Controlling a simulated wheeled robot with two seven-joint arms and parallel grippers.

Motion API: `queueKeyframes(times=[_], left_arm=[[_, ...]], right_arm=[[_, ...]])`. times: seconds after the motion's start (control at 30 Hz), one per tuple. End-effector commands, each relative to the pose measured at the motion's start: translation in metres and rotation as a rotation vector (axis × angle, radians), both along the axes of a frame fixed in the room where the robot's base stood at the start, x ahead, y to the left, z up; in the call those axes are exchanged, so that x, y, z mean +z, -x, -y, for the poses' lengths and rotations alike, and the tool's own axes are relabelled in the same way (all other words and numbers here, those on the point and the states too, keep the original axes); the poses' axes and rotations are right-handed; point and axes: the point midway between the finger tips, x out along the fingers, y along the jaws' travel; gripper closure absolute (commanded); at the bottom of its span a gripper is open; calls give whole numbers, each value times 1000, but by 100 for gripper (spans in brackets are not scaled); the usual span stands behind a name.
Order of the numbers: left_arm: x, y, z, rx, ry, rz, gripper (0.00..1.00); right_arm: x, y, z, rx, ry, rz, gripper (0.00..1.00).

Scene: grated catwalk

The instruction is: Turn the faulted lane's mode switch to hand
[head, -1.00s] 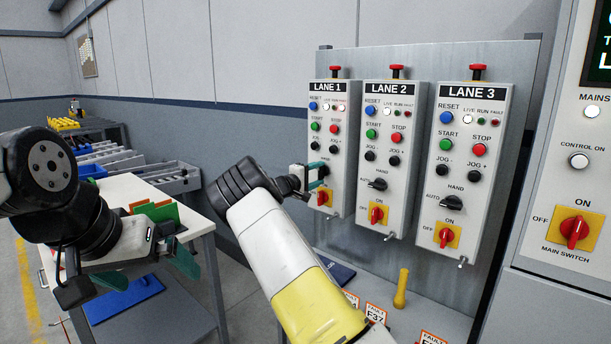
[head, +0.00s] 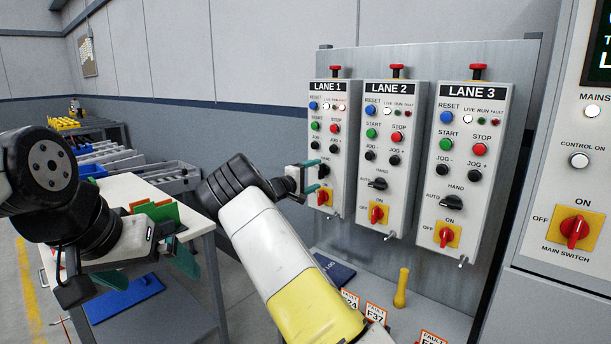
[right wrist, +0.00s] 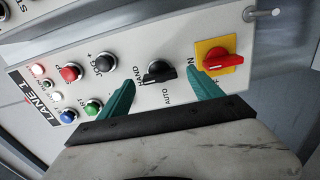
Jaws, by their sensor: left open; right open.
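The LANE 1 box (head: 321,133) is at the left of the panel. Its indicator row (right wrist: 45,82) shows a pale, bright lamp in the FAULT position, while the FAULT lamps of LANE 2 and LANE 3 look dark. Its black mode switch (right wrist: 158,72) sits beside the HAND and AUTO labels; which way it points is unclear. My right gripper (right wrist: 161,77) is open, its teal fingers on either side of this switch with gaps; it also shows in the head view (head: 314,176). My left gripper (head: 122,268) is open and empty beside the white table.
LANE 2 (head: 393,150) and LANE 3 (head: 465,165) boxes stand to the right. LANE 1's red main knob (right wrist: 222,62) is close to one right finger. A shelf below holds fault cards (head: 375,313) and a yellow handle (head: 402,288). The white table (head: 198,212) is left.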

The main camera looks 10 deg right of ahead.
Motion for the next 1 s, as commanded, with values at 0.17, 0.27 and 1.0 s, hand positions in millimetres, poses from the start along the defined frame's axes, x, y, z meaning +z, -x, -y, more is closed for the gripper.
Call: queueKeyframes(times=[0.17, 0.27, 1.0], left_arm=[[0, 0, 0, 0, 0, 0, 0], [0, 0, 0, 0, 0, 0, 0], [0, 0, 0, 0, 0, 0, 0]], right_arm=[[1, 20, -26, 2, 0, 0, 25], [0, 28, -37, 0, 1, -1, 25], [-6, 90, 24, -164, -254, -49, 25]])
